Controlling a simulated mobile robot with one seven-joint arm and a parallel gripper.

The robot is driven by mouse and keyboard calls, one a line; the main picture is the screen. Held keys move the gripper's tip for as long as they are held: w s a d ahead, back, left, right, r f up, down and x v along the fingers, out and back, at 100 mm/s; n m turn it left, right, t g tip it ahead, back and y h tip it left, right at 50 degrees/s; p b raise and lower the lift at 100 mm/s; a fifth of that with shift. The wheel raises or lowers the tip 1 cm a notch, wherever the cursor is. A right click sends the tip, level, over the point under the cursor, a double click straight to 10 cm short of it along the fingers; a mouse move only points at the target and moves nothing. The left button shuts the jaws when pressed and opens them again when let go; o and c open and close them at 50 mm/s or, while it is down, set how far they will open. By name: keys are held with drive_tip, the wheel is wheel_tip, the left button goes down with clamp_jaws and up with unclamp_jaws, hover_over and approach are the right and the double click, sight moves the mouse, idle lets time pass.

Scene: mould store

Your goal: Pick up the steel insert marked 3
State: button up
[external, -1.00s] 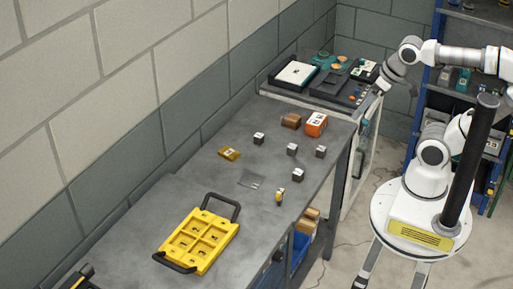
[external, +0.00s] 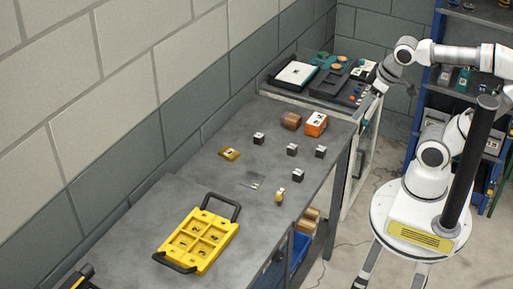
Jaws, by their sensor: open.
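Several small dark steel blocks with pale marked tops stand apart on the grey bench (external: 215,178). One block (external: 259,138) is at the left, one block (external: 291,149) is in the middle, one block (external: 320,152) is near the right edge, and another block (external: 298,175) is closer to the front. The marks are too small to read, so I cannot tell which is 3.
A yellow tray (external: 219,228) with black handles lies at the front. An orange box (external: 316,123), a brown block (external: 291,120), a yellow-brown packet (external: 229,154) and a small yellow item (external: 279,195) are on the bench. A dark equipment-laden surface (external: 287,90) is at the back.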

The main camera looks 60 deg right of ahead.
drive_tip(key=w+d+f+n+g+h+b, duration=0.3)
drive_tip(key=w+f+n+b, duration=0.2)
drive_tip(key=f, duration=0.4)
drive_tip(key=w+d+f+n+g+h+b, duration=0.3)
drive_tip(key=w+f+n+h+b, duration=0.15)
drive_tip(key=f, duration=0.45)
drive_tip(key=n+t+h+b, duration=0.1)
drive_tip(key=n+h+b, duration=0.5)
drive_tip(key=n, duration=0.2)
approach(320, 150)
drive_tip(key=b+x, duration=0.1)
drive_tip(key=x, duration=0.9)
drive_tip(key=shift+d+f, duration=0.15)
drive_tip(key=shift+d, duration=0.2)
clamp_jaws()
